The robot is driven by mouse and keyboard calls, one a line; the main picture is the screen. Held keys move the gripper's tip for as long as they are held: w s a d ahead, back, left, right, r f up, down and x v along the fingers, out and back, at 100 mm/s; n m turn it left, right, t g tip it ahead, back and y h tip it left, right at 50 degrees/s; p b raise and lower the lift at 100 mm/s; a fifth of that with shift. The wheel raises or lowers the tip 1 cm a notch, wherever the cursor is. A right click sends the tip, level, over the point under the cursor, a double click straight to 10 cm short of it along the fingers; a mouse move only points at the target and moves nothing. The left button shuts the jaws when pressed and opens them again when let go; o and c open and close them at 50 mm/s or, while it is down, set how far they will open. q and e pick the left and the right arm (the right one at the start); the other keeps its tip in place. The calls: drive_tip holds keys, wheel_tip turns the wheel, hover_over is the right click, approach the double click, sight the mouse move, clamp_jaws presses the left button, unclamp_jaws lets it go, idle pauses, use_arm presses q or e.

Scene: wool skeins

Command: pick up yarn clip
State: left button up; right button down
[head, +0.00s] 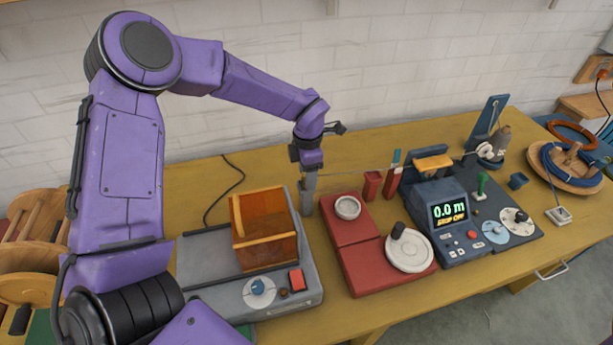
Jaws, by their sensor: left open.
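My left gripper (308,197) points straight down over the yellow table, between the grey machine with the orange box and the red base. Its grey fingers are seen nearly edge-on and hold nothing that I can make out. I cannot pick out the yarn clip with certainty; it may be too small to tell or hidden by the fingers. A thin line runs from near the gripper to the right, toward the counter unit. My right gripper is not in view.
The orange box (264,229) stands on the grey machine (212,262) left of the gripper.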

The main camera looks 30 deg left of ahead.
use_arm(q)
drive_tip(key=shift+f, duration=0.4)
clamp_jaws()
drive_tip(key=shift+r, duration=0.1)
